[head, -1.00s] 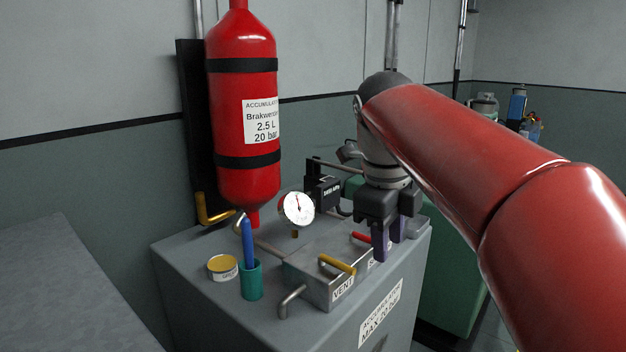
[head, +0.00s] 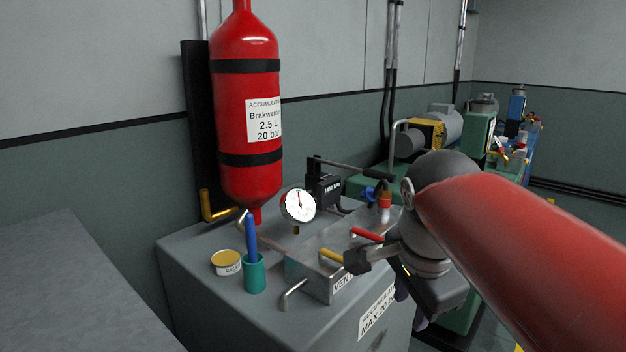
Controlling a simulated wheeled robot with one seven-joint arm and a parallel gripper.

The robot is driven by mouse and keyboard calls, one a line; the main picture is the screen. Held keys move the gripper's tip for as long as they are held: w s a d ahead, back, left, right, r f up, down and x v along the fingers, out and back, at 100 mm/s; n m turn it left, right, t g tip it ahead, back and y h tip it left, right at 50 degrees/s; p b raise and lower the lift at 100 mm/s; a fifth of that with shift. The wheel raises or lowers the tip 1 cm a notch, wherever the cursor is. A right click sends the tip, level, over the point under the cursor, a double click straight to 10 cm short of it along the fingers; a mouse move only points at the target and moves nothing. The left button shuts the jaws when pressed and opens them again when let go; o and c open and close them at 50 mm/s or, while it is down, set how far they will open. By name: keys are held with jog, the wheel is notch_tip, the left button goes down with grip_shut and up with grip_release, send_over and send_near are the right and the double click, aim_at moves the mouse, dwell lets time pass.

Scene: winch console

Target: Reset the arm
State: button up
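My gripper (head: 411,306) hangs off the front right side of the grey console cabinet (head: 215,310), tilted. Its purple fingers show partly beneath the dark hand, with a gap between them, so it looks open. I see nothing held between them, though the hand and wrist hide part of the space. My red arm reaches in from the right. The valve block (head: 312,273) has a yellow-handled lever (head: 331,256) marked VENT and a red-handled lever (head: 368,235). The dark part of my wrist overlaps the block's right end, close to the yellow lever; I cannot tell whether they touch.
A red accumulator bottle (head: 247,180) stands at the back left. A gauge (head: 298,205), a teal cup (head: 255,273) with a blue pen, a yellow-topped tin (head: 226,262) and a black hand pump (head: 323,188) are on the cabinet. Machinery (head: 440,128) stands behind at right.

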jog(key=s+d+f+n+t, duration=0.1)
jog(key=s+f+n+t, duration=0.1)
jog(key=s+f+n, duration=0.6)
jog(key=shift+s+d+f+n+y, duration=0.35)
jog(key=shift+f+n, duration=1.35)
jog(key=shift+n, duration=1.3)
jog(key=shift+a, duration=0.1)
